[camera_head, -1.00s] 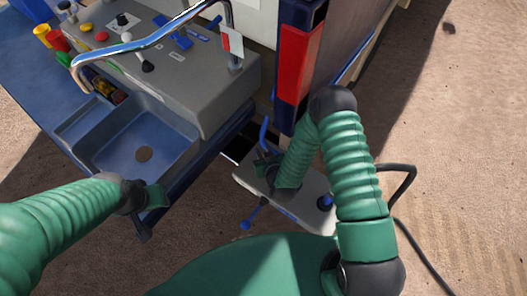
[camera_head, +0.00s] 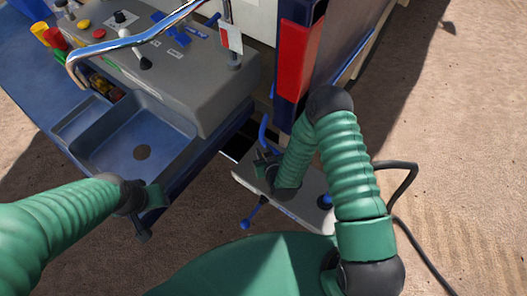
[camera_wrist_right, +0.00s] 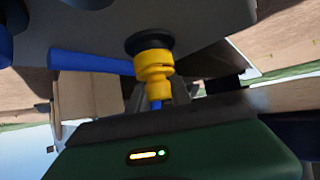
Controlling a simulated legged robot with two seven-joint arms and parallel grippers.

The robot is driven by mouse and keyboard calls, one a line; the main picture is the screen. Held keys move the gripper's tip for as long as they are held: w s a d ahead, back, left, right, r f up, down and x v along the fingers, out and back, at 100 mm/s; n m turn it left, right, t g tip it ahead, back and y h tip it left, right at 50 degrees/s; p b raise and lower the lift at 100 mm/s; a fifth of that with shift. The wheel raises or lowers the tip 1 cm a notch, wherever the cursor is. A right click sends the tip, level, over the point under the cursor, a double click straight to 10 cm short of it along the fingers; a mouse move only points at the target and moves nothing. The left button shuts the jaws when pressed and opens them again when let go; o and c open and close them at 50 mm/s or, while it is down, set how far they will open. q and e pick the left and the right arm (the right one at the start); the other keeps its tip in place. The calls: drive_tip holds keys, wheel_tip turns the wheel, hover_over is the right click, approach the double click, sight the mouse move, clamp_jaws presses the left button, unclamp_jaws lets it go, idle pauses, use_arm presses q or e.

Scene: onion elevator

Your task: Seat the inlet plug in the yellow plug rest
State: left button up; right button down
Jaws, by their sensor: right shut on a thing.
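In the right wrist view, a yellow stepped fitting (camera_wrist_right: 155,68) with a black collar (camera_wrist_right: 149,42) meets the grey plate (camera_wrist_right: 215,20) above it. My right gripper (camera_wrist_right: 155,95) is shut on the lower end of this yellow fitting. I cannot tell whether the fitting is the inlet plug, the yellow rest, or both joined. In the head view, my right gripper (camera_head: 264,164) is over the left part of the low grey panel (camera_head: 300,205), and my arm hides what it holds. My left gripper (camera_head: 152,212) is open and empty in front of the sink.
A blue lever (camera_head: 250,217) and blue knob (camera_head: 324,201) are on the low panel. A black cable (camera_head: 410,185) runs right.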

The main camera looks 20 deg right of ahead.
drive_tip(key=c, duration=1.1)
unclamp_jaws()
drive_tip(key=p+v, duration=0.2)
drive_tip(key=v, duration=0.1)
drive_tip(key=p+v, duration=0.2)
drive_tip(key=v, duration=0.1)
drive_tip(key=shift+s+r, duration=0.1)
drive_tip(key=shift+r, duration=0.35)
drive_tip(key=f+p+v, duration=0.1)
drive_tip(key=p+v, duration=0.3)
drive_tip(key=v, duration=0.6)
drive_tip(key=w+d+r+n+g, duration=0.15)
drive_tip(key=w+r+g, duration=0.3)
drive_tip(key=r, duration=0.45)
drive_tip(key=s+d+r+m+g, duration=0.1)
drive_tip(key=s+d+r+g, duration=0.2)
drive_tip(key=s+r, duration=0.5)
wheel_tip(320, 180, up, 4)
drive_tip(key=shift+s+d+f+g, duration=0.15)
drive_tip(key=shift+s+d+g, duration=0.15)
drive_tip(key=shift+g, duration=0.25)
